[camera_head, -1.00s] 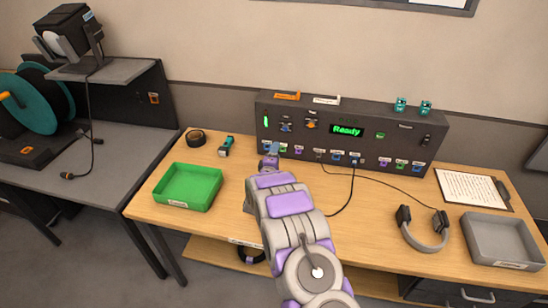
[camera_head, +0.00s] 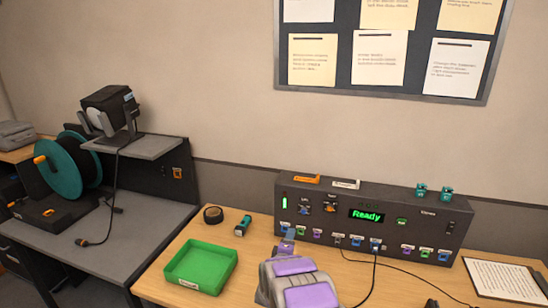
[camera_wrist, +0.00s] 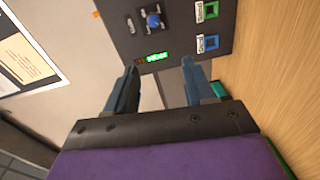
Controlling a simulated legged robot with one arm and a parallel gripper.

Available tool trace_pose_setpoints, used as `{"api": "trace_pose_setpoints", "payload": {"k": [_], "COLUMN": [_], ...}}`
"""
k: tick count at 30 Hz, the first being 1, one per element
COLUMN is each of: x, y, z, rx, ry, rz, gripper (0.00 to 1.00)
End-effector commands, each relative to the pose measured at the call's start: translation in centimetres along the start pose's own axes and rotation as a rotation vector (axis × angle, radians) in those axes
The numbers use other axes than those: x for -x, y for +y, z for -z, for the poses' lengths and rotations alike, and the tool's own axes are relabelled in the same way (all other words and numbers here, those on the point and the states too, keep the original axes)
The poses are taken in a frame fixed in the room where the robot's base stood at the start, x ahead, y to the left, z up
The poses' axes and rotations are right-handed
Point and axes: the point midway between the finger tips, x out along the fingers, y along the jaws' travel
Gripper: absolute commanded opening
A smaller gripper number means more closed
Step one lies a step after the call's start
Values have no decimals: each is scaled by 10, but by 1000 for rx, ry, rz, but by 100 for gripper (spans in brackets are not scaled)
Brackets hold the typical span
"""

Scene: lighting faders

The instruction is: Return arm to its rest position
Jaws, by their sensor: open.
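My gripper (camera_wrist: 158,66) is open in the wrist view, with its two dark fingers apart and nothing held between them. In the head view my arm reaches up from the bottom edge, and my gripper (camera_head: 286,246) is small and partly hidden by the arm, in front of the left part of the lighting console. The console's left end also shows beyond the fingers in the wrist view (camera_wrist: 182,45).
A clipboard (camera_head: 503,281) lies at right. A cable runs from the console across the table. A grey bench (camera_head: 140,235) with a spool stands further left.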

Motion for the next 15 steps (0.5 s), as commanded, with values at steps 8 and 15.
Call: {"api": "trace_pose_setpoints", "payload": {"k": [8,15], "x": [29,83], "y": [43,74], "z": [18,21], "rx": [-285,-491], "ry": [96,119], "rz": [266,529], "gripper": [53,53]}}
